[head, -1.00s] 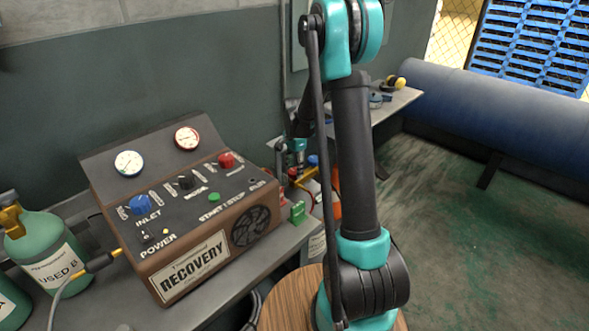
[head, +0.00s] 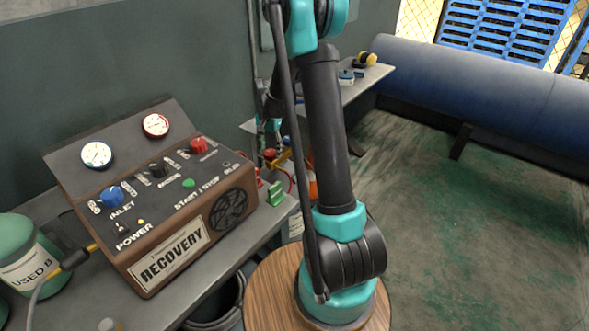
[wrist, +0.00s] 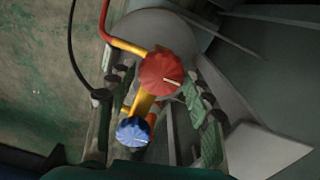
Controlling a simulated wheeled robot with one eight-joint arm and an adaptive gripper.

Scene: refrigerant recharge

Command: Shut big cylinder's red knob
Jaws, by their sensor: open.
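The red knob (wrist: 161,72) sits on a yellow valve body (wrist: 143,103) with a blue knob (wrist: 133,131) below it in the wrist view. The round grey-white cylinder top (wrist: 160,30) lies behind it. My gripper (wrist: 158,82) is open, with one finger on each side of the valve. The red knob lies between the fingers, with gaps showing; contact is not clear. In the head view the red knob (head: 269,153) shows just below my gripper (head: 268,135), left of my upright arm. My arm hides part of the cylinder area.
A red hose (wrist: 125,45) and a black hose (wrist: 75,60) run near the valve. The recovery machine (head: 165,215) stands on the grey bench (head: 205,287), with a green cylinder (head: 25,250) at its left. Open floor (head: 450,240) lies on the right.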

